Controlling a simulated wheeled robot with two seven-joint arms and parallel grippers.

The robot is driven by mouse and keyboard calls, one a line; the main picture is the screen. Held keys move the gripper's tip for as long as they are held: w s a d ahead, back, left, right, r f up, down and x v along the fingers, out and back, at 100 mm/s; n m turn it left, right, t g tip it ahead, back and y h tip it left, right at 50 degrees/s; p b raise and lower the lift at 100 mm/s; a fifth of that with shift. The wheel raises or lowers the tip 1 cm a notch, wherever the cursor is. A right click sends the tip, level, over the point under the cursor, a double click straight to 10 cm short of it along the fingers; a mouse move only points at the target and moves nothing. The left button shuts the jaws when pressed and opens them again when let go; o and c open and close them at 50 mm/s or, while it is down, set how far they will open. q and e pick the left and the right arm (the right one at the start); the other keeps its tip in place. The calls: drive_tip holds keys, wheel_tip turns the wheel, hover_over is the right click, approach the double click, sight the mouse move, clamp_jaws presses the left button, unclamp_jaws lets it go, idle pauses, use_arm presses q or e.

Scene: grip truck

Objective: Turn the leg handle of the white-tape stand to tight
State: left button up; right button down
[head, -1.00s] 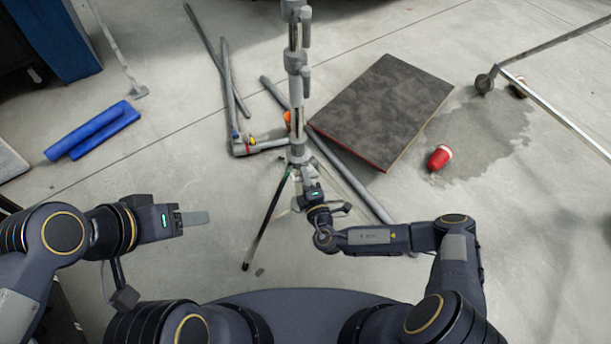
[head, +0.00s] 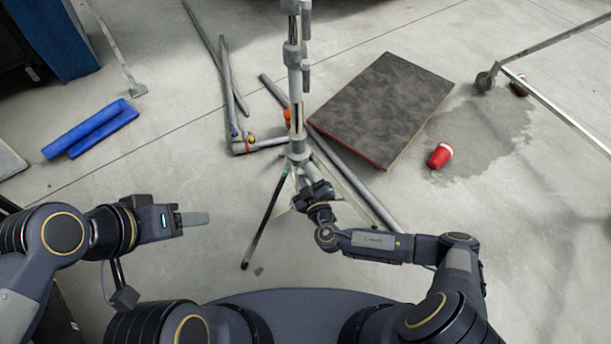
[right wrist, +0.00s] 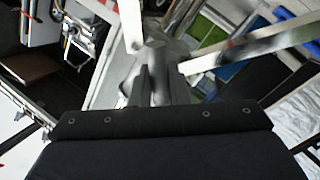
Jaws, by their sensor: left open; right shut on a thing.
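The grey stand (head: 296,100) rises upright in the middle of the head view, with its legs spread on the floor. One dark leg (head: 262,225) with a green band near its top points towards me. I cannot make out white tape clearly. My right gripper (head: 304,178) is at the leg hub, shut on the leg handle, which is mostly hidden by the gripper. In the right wrist view the dark fingers (right wrist: 150,90) close around a grey part, with pale legs (right wrist: 240,52) beyond. My left gripper (head: 197,218) is open and empty, left of the stand and apart from it.
A dark board (head: 385,105) lies behind and right of the stand, with a red cup-like object (head: 440,155) beside it. Grey pipes (head: 232,85) lie behind the stand. Blue rolls (head: 92,130) lie at the left. The floor between my left gripper and the stand is clear.

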drive_tip(key=m+b, duration=0.1)
drive_tip(key=m, duration=0.4)
drive_tip(key=shift+b, duration=0.35)
drive_tip(key=shift+m, duration=0.3)
drive_tip(key=c, duration=1.4)
unclamp_jaws()
drive_tip(key=shift+d, duration=0.1)
drive_tip(key=p+v, duration=0.1)
drive_tip(key=v, duration=0.6)
drive_tip(key=shift+s+d, duration=0.15)
drive_tip(key=shift+s, duration=0.25)
